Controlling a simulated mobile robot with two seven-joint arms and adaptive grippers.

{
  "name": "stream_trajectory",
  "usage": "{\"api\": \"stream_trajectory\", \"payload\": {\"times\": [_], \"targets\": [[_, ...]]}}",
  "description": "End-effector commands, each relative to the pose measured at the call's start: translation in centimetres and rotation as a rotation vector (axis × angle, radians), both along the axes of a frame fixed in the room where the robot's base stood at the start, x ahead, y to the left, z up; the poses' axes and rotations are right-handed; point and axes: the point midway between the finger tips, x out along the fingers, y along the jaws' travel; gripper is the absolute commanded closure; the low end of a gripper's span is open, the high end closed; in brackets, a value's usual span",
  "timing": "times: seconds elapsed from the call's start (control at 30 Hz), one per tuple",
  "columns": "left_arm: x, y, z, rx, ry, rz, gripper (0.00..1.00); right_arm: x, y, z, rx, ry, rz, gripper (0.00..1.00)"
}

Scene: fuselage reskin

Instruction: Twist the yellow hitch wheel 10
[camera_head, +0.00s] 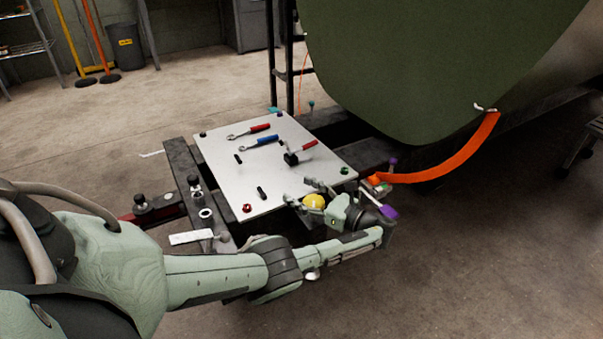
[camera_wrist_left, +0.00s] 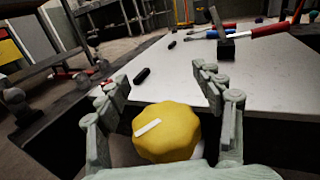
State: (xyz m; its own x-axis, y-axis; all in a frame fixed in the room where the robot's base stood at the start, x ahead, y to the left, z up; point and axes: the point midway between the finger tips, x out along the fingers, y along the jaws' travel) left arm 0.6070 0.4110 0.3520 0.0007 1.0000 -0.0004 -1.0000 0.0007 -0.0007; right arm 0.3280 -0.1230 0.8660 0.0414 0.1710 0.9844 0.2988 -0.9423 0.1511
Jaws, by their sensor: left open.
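The yellow hitch wheel (camera_head: 314,201) is a knob with a lobed rim beside the near right edge of the metal plate. In the left wrist view the yellow wheel (camera_wrist_left: 168,133) carries a short white mark slanting up to the right. My left gripper (camera_head: 309,189) reaches in from the left and is at the wheel. In the left wrist view its two open fingers (camera_wrist_left: 160,84) stand on either side of the wheel, with small gaps showing. The wheel's lower part is hidden behind the gripper's palm. My right gripper is not in view.
A pale plate (camera_head: 225,165) holds wrenches, a hammer (camera_head: 298,153) and small dark pegs. A purple-tipped part (camera_head: 388,212) lies close to my wrist.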

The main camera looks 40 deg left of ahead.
Motion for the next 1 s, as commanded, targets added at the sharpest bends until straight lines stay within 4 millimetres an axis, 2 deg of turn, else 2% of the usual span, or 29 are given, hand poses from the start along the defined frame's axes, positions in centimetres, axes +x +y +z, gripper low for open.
{"api": "stream_trajectory", "payload": {"times": [0.3, 0.5, 0.87, 0.93, 1.0], "targets": [[-0.1, 0.0, 5.3, 0.000, -0.003, -0.001, 0.33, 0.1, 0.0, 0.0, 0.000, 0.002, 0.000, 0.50], [-0.1, 0.0, 7.3, 0.000, 0.000, 0.000, 0.33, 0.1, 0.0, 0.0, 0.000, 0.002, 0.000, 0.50], [0.0, 0.0, 7.6, -0.001, 0.001, -0.001, 0.30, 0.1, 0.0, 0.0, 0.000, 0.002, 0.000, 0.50], [0.3, -0.3, 7.3, -0.019, -0.012, -0.025, 0.30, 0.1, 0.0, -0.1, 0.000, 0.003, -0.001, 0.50], [1.5, -1.0, 6.4, -0.071, -0.052, -0.096, 0.30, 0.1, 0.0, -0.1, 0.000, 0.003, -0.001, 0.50]]}}
